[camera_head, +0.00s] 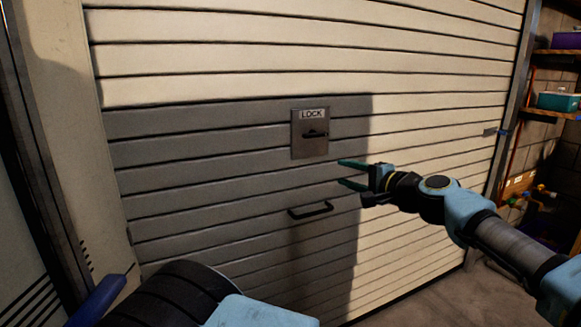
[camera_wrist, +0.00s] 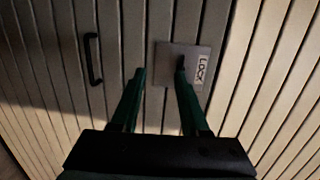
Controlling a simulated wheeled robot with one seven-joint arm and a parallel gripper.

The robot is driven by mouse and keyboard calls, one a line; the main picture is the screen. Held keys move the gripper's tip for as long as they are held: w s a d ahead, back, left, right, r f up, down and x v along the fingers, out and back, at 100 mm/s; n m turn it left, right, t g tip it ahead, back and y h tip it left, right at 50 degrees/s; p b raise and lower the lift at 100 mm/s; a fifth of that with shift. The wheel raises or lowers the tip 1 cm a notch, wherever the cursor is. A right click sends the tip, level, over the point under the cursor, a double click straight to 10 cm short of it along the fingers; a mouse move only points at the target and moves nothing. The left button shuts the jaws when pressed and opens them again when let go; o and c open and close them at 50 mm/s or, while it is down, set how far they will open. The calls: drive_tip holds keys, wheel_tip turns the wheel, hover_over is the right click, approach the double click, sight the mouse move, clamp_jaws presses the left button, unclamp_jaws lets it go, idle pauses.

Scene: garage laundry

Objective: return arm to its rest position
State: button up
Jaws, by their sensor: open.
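My gripper (camera_head: 352,173) is open and empty, with its two teal fingers apart, in front of the roller door. In the head view its fingertips show just below and right of the metal lock plate (camera_head: 310,133). My arm reaches in from the right edge of the picture. In the wrist view, my gripper (camera_wrist: 160,82) points at the door, and the right finger overlaps the lock plate (camera_wrist: 172,53). I cannot tell whether the fingertips touch the door. The dark latch on the plate sits sideways in the head view.
The slatted roller door (camera_head: 230,60) fills most of the head view. A black pull handle (camera_head: 311,210) is below the lock plate and also shows in the wrist view (camera_wrist: 92,60). Shelves with a teal box (camera_head: 558,102) stand at the right. Bare floor (camera_head: 480,297) shows at lower right.

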drive_tip(key=a+f+n+g+y, duration=0.1)
drive_tip(key=a+f+n+g, duration=0.1)
drive_tip(key=a+f+g, duration=0.45)
drive_tip(key=a+f+n+g, duration=0.15)
drive_tip(key=a+f, duration=0.25)
drive_tip(key=a, duration=0.5)
drive_tip(key=s+a+f+n+g+h, duration=0.4)
drive_tip(key=s+a+f+g, duration=0.25)
drive_tip(key=s+f, duration=0.35)
drive_tip(key=s+d+r+n+t+h, duration=0.1)
drive_tip(key=s+r+h, duration=0.1)
drive_tip(key=r, duration=0.4)
drive_tip(key=s+r+n+t+h+p, duration=0.1)
drive_tip(key=r+n+h, duration=0.1)
drive_tip(key=r+h, duration=0.2)
wheel_tip(320, 180, up, 3)
drive_tip(key=shift+s+d, duration=0.35)
